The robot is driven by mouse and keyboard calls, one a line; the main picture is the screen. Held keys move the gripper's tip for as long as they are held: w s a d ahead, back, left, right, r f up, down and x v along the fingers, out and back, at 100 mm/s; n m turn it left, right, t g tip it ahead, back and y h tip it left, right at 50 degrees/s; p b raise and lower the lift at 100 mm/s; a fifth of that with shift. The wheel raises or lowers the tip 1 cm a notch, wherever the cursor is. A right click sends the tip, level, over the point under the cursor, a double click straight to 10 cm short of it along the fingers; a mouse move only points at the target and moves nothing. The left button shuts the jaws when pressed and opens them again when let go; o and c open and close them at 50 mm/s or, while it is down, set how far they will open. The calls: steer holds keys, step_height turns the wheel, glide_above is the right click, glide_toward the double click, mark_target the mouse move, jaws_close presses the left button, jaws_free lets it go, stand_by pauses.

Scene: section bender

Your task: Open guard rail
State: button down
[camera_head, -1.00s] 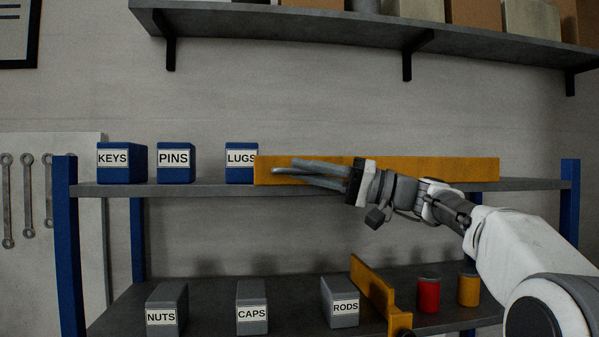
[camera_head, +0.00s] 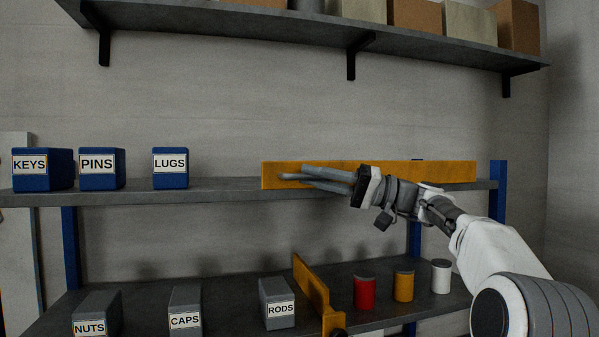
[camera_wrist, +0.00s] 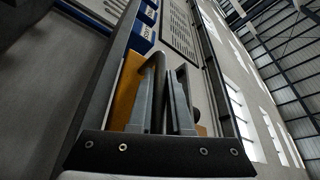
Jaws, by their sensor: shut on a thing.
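The guard rail (camera_head: 400,171) is a long yellow-orange bar along the front of the upper shelf (camera_head: 225,192), on its right part. Its left end stands to the right of the LUGS bin (camera_head: 171,168), and its right end is close to the blue right post (camera_head: 498,190). My gripper (camera_head: 303,176) lies across the rail's left part, fingers pointing left. It is shut on what looks like a grey rod-like handle on the rail. In the wrist view the grey handle (camera_wrist: 158,62) shows at the fingers, with the yellow rail (camera_wrist: 127,88) behind. The exact contact is partly hidden.
KEYS (camera_head: 42,169) and PINS (camera_head: 101,168) bins stand on the upper shelf, left. The lower shelf holds grey bins, a yellow divider (camera_head: 311,292), and red (camera_head: 365,293), orange (camera_head: 403,287) and white (camera_head: 440,276) cans. A bracketed shelf (camera_head: 300,41) is above.

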steer(key=shift+d, duration=0.2)
steer(key=c, duration=0.8)
jaws_free()
steer(key=shift+c, duration=0.2)
steer(key=v, duration=1.7)
steer(key=shift+w+d, duration=0.15)
steer(key=shift+d, duration=0.05)
steer(key=shift+a+f, duration=0.1)
steer(key=shift+f, duration=0.05)
